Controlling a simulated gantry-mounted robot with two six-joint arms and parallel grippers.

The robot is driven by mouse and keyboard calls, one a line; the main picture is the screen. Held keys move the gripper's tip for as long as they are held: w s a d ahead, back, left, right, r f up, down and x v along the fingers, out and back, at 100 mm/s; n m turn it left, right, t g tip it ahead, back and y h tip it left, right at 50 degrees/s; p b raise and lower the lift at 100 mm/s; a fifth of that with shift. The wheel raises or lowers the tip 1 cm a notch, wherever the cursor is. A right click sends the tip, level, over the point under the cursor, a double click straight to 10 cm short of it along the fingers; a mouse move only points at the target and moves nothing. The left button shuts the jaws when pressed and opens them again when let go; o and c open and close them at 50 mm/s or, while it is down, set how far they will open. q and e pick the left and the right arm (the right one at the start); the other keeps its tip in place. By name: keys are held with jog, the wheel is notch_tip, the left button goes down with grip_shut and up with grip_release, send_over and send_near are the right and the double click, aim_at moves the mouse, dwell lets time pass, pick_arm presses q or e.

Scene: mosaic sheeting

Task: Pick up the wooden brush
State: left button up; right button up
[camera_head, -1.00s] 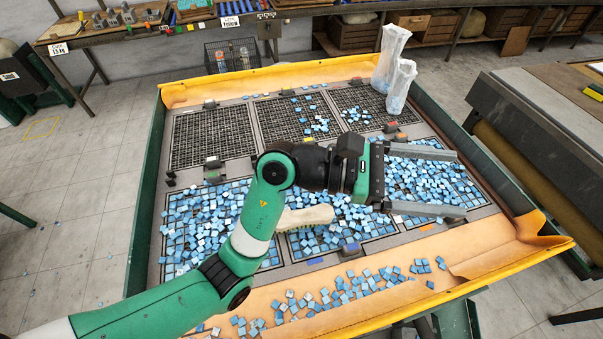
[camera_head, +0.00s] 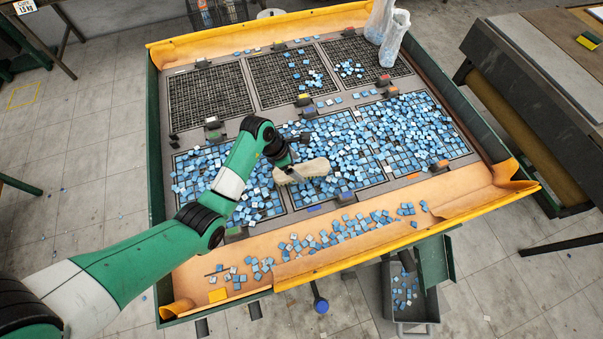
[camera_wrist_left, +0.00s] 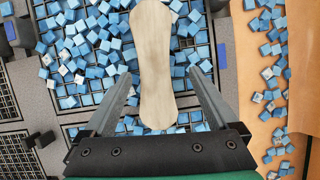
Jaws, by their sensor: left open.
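The wooden brush (camera_head: 302,171), pale with a long waisted back, lies on blue tiles near the middle of the grid table; it also shows in the wrist view (camera_wrist_left: 154,65). My left gripper (camera_wrist_left: 160,80) is open, with one finger on each side of the brush in that view. I see gaps between the fingers and the brush, but cannot tell their height above the tiles. In the head view the left gripper (camera_head: 290,163) points down at the brush, its fingers mostly hidden. My right gripper is not in view.
Blue and white tiles (camera_head: 420,125) cover the near grids. Sparser tiles lie on the far grids (camera_head: 210,95) and the tan front apron (camera_head: 455,205). Two clear bags (camera_head: 395,40) stand at the back right corner. A grey bin (camera_head: 410,310) hangs below the front edge.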

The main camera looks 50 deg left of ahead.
aim_at(300, 169)
pick_arm(q)
jog(key=b+x, duration=0.1)
jog(key=x, duration=0.2)
jog(key=a+b+x, duration=0.1)
jog(key=shift+w+d+f+b, duration=0.15)
jog(key=shift+f+b, duration=0.15)
jog(key=shift+f, duration=0.15)
jog(key=shift+w+d+f, duration=0.15)
jog(key=shift+f, duration=0.2)
grip_shut()
